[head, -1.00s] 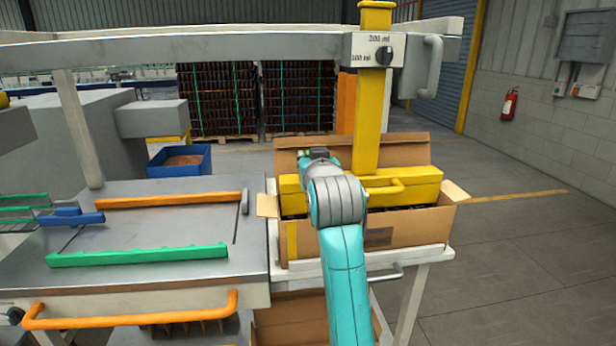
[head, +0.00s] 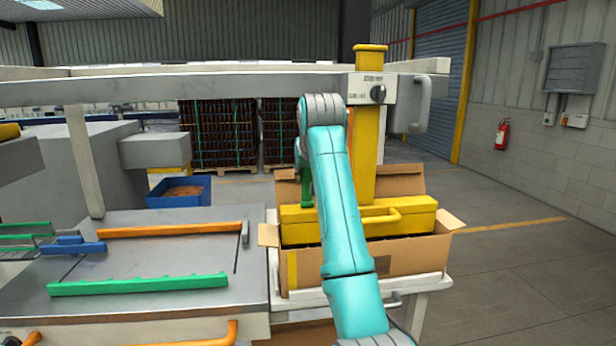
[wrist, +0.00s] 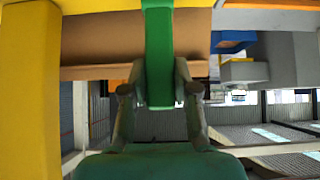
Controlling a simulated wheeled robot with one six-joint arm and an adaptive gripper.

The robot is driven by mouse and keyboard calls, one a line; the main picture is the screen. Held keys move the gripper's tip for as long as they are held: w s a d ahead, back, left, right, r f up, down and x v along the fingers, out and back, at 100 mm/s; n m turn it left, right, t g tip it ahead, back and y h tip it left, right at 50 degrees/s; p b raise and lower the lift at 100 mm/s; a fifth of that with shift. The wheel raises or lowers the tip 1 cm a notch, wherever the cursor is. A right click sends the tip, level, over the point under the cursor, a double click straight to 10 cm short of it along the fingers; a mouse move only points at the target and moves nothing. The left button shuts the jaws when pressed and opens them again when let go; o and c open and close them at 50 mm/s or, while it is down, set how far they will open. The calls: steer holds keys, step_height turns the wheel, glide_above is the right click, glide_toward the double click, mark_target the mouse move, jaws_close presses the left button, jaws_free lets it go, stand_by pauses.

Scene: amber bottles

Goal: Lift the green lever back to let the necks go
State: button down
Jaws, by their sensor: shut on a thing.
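The green lever (head: 306,186) stands up from the left part of the yellow gripping head (head: 410,222), left of the yellow column, in the head view. In the wrist view the green lever (wrist: 159,50) comes down between the two fingers of my gripper (wrist: 159,92), which is shut on it. In the head view my arm hides most of the gripper and part of the yellow head. The yellow head sits in the open carton (head: 415,255). The bottle necks are hidden.
A grey overhead beam (head: 220,85) crosses behind my arm. The yellow column (head: 366,150) stands close to its right. A steel table (head: 150,260) with green and orange rails lies at left. A blue bin (head: 180,192) stands behind. Floor at right is clear.

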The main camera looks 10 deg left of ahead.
steer(key=shift+w+f+g, duration=0.1)
steer(key=shift+w+g, duration=0.1)
steer(key=shift+g, duration=0.2)
steer(key=c, duration=0.9)
jaws_free()
steer(key=v, duration=1.2)
steer(key=shift+a, duration=0.1)
steer(key=shift+f, duration=0.1)
